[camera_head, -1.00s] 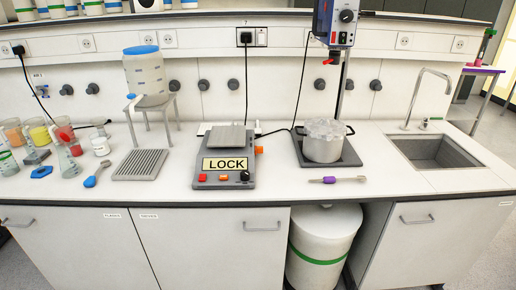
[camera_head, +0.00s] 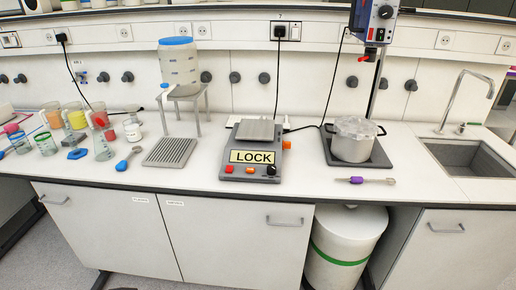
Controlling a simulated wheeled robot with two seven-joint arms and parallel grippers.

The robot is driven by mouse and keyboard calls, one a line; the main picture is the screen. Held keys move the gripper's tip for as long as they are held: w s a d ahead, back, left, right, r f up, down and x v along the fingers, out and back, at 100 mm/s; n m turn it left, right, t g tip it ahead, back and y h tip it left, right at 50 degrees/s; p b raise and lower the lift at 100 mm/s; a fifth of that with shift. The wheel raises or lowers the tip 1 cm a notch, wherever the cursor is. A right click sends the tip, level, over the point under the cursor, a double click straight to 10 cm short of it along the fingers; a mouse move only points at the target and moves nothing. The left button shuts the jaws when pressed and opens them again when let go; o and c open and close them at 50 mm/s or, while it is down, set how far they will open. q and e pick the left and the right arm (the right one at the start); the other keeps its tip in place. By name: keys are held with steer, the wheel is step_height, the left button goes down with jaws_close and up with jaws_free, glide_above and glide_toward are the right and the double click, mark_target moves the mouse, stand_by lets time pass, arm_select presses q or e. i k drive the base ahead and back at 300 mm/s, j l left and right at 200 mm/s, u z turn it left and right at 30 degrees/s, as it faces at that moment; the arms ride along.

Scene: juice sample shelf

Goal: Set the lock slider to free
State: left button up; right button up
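A grey bench device (camera_head: 236,172) with a square metal plate on top stands in the middle of the bench. Its front carries a yellow sign reading LOCK (camera_head: 252,157), an orange-red button at left and a black knob at right. An orange slider knob (camera_head: 287,145) sticks out of its right side, beside the right end of the sign. Neither of my grippers shows in the head view.
To the right stand a pot (camera_head: 352,143) on a dark plate, a purple-handled tool (camera_head: 357,181) and a sink (camera_head: 468,155). To the left are a ribbed grey tray (camera_head: 170,152), a blue spoon (camera_head: 127,160) and several beakers. The bench front before the device is clear.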

mark_target(286, 144)
steer(key=i+u, duration=0.5)
steer(key=i+l+u, duration=0.45)
steer(key=i, duration=0.2)
steer(key=i+j, duration=0.1)
steer(key=i, duration=0.15)
